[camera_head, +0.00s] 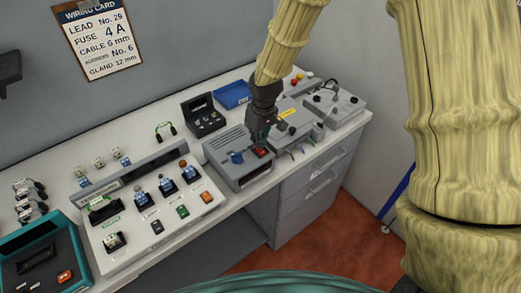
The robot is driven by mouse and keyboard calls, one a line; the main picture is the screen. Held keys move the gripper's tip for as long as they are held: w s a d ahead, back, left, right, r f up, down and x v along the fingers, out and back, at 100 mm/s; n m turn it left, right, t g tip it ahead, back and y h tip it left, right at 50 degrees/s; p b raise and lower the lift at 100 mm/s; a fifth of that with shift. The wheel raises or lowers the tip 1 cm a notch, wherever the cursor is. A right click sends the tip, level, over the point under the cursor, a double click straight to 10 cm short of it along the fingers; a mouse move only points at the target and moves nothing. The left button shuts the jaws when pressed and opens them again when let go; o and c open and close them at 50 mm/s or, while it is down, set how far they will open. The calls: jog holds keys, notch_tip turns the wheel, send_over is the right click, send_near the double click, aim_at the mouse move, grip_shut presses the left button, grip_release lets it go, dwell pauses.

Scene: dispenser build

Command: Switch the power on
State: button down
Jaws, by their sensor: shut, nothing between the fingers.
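A grey box unit (240,172) stands on the bench near the middle, with a slotted top and a blue knob (237,157). A red switch (262,153) sits on its top to the right of the knob. My gripper (261,148) points down over this switch, with its fingers closed together and empty. The fingertips are at or just above the red switch; I cannot tell whether they touch it. They partly hide the switch, and its position, on or off, cannot be read.
A sloped white panel (130,240) with blue-topped parts and coloured buttons stands to the left. A teal unit (75,275) is at the lower left. Grey boxes with knobs (335,103) stand close on the right. A black case (204,116) and blue tray (232,94) are behind.

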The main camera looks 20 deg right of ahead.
jog(key=shift+f+b, duration=0.55)
jog(key=shift+f, duration=0.55)
dwell(1.2)
jog(key=shift+r, duration=0.15)
jog(key=shift+r+p, duration=2.75)
jog(key=shift+r, duration=0.65)
jog(key=shift+s+f, duration=0.1)
